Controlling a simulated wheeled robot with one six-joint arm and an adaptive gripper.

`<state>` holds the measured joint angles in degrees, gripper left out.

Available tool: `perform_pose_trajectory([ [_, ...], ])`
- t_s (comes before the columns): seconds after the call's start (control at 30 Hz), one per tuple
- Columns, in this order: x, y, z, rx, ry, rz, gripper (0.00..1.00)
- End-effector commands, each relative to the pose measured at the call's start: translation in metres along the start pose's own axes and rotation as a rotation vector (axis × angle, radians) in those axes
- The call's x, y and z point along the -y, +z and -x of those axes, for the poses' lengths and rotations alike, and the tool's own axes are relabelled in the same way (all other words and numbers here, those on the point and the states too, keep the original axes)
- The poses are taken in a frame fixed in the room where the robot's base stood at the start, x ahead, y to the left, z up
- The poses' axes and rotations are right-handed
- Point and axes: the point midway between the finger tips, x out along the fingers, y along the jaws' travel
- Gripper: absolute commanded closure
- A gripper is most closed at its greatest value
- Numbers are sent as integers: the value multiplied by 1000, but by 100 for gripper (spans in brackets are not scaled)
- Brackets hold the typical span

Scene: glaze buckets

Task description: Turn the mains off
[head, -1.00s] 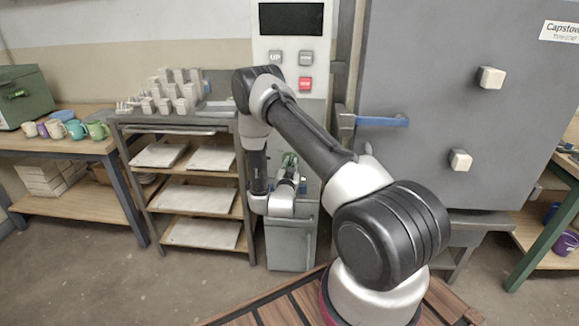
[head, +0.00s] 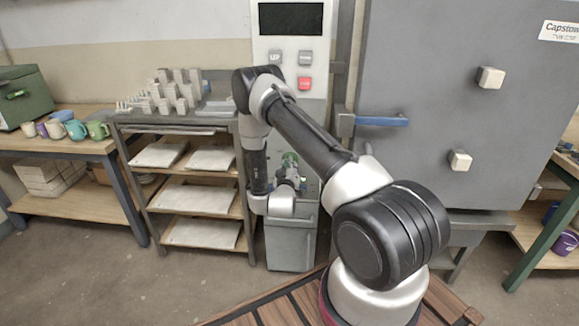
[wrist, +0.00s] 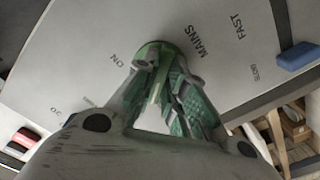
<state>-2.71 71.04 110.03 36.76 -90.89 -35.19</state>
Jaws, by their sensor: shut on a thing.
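The mains switch is a round green knob (wrist: 150,47) on the grey-white panel (wrist: 75,60), beside the printed words MAINS and ON in the wrist view. My gripper (wrist: 163,78) is shut on the knob, with green-padded fingers on either side of its raised grip. The fingers cover much of the knob, so its pointer is hard to read. In the head view my gripper (head: 288,167) is low on the front of the control column (head: 320,120), and a bit of green shows there.
Above are a dark display (head: 291,18), grey buttons and a red button (head: 305,83). A grey kiln (head: 430,130) with a blue handle (head: 383,121) stands right of the column. A shelf rack (head: 185,195) stands close on the left, a grey bin (head: 291,240) below.

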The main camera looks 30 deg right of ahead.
Motion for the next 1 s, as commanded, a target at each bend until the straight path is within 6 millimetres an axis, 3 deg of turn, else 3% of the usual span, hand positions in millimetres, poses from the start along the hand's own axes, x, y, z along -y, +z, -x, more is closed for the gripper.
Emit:
perform_pose_trajectory([
  [0.4, 0, 1, 1, 3, -3, 162, 100],
  [0.9, 0, 2, 1, 3, -3, 179, 100],
  [0.93, 0, 2, 1, 3, -3, 179, 84],
  [1.0, 0, 1, 1, 3, -3, 178, 71],
])
